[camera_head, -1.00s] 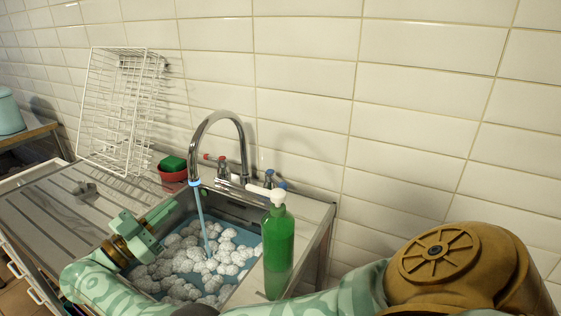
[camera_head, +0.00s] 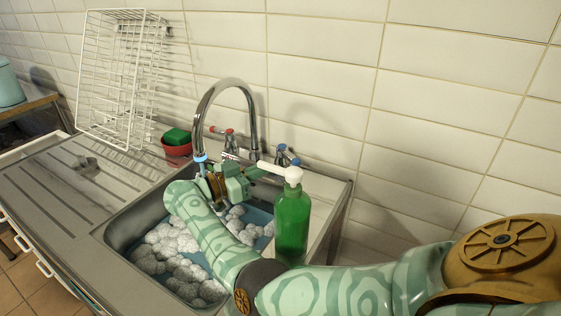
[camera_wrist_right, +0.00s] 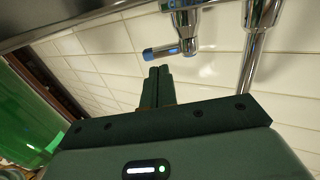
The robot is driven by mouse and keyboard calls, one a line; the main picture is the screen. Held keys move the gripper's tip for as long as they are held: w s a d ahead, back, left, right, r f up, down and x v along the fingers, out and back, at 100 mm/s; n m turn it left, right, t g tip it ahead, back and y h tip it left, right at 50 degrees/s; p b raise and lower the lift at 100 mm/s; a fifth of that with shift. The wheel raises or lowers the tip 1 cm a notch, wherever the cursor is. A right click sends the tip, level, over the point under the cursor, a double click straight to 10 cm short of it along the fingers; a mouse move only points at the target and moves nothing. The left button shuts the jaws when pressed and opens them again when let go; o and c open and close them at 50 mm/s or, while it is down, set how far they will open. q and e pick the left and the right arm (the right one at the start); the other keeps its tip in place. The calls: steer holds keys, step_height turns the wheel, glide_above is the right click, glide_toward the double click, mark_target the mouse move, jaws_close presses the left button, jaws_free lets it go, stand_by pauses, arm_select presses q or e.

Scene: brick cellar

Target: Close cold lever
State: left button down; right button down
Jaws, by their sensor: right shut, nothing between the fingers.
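The cold lever (camera_head: 288,155), with blue on it, is on the tap base at the wall, to the right of the curved chrome spout (camera_head: 252,110). In the right wrist view the blue-tipped cold lever (camera_wrist_right: 161,52) sticks out to the left from its chrome body. Blue water shows at the spout's mouth (camera_head: 199,160); my arm hides the rest below.
A green soap bottle (camera_head: 292,222) with a white pump stands close to my right forearm and gripper. The red-marked lever (camera_head: 222,131) is left of the cold one. The sink (camera_head: 122,232) holds white foam. A red bowl with a green sponge (camera_head: 177,140) and a white rack (camera_head: 118,75) stand left.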

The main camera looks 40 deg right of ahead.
mark_target(289, 159)
steer(key=shift+x, duration=2.6)
